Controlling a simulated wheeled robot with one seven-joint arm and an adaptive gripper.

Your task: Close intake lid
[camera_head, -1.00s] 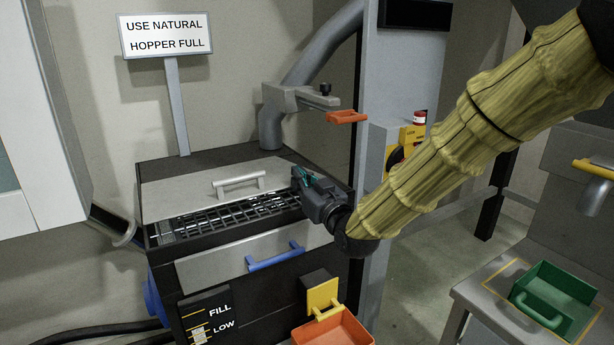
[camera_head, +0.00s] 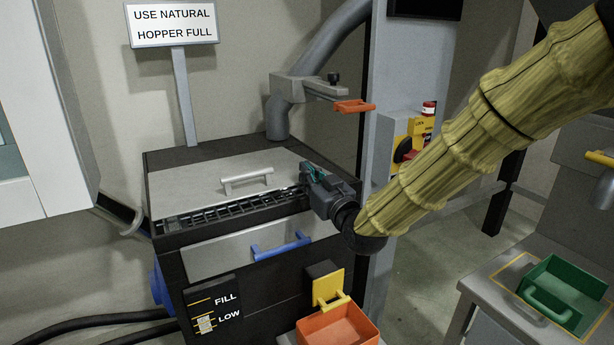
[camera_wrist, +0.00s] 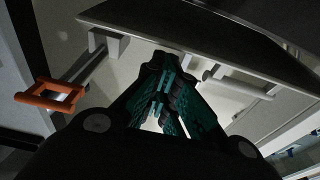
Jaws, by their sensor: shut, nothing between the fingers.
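The intake lid (camera_head: 205,188) is a flat grey panel with a silver bar handle (camera_head: 246,180), on top of the dark hopper cabinet (camera_head: 215,155). It covers the back of the intake opening. A narrow strip of black grate (camera_head: 235,215) shows along its front edge. My gripper (camera_head: 309,171) is shut and empty at the right end of the lid, close to its edge. I cannot tell whether it touches the lid. In the wrist view the shut teal and black fingers (camera_wrist: 166,68) point at pale surfaces.
A blue handle (camera_head: 281,246) sits on the sloped front panel. An orange clamp handle (camera_head: 354,106) sticks out above my gripper. Below are a yellow bracket (camera_head: 327,284) and an orange bin (camera_head: 340,328). A green tray (camera_head: 560,293) stands on the right bench. A sign (camera_head: 172,24) stands behind the cabinet.

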